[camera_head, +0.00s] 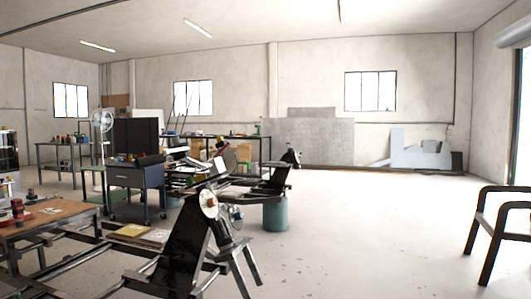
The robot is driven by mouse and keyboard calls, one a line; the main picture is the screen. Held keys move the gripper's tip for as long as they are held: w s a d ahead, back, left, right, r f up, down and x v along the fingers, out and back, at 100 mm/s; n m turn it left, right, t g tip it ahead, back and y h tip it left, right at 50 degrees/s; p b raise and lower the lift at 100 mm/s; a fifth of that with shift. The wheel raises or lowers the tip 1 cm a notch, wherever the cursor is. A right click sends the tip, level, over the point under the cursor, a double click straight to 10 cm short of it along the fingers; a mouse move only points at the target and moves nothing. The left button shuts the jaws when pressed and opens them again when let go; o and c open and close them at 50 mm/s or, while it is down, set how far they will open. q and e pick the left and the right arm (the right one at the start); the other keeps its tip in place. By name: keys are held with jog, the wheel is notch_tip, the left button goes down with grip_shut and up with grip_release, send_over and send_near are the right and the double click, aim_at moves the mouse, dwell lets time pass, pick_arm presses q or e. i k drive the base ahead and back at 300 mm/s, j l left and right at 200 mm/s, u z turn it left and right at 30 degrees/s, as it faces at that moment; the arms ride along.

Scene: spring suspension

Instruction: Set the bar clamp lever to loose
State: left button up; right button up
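I cannot make out a bar clamp or its lever for certain. A black metal frame (183,252) stands in the near middle, with long rails running left from it. A pale round disc (208,203) with a reddish middle sits at its top, and a grey rounded part (232,216) is beside it. A brown-topped table (62,212) at the left holds small tools, including a red and black one (18,210), too small to tell apart. Neither of my grippers shows.
A dark tool cart (136,178) stands behind the rails. A teal drum (275,214) is under a second black frame (271,179). A black chair-like frame (484,233) stands at the right edge. The floor (370,235) between is open.

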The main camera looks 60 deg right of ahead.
aim_at(228, 144)
jog(key=z, duration=1.6)
jog(key=i+l+z, duration=0.25)
jog(key=l+z, duration=0.15)
jog(key=i+l+z, duration=0.3)
jog(key=z, duration=0.15)
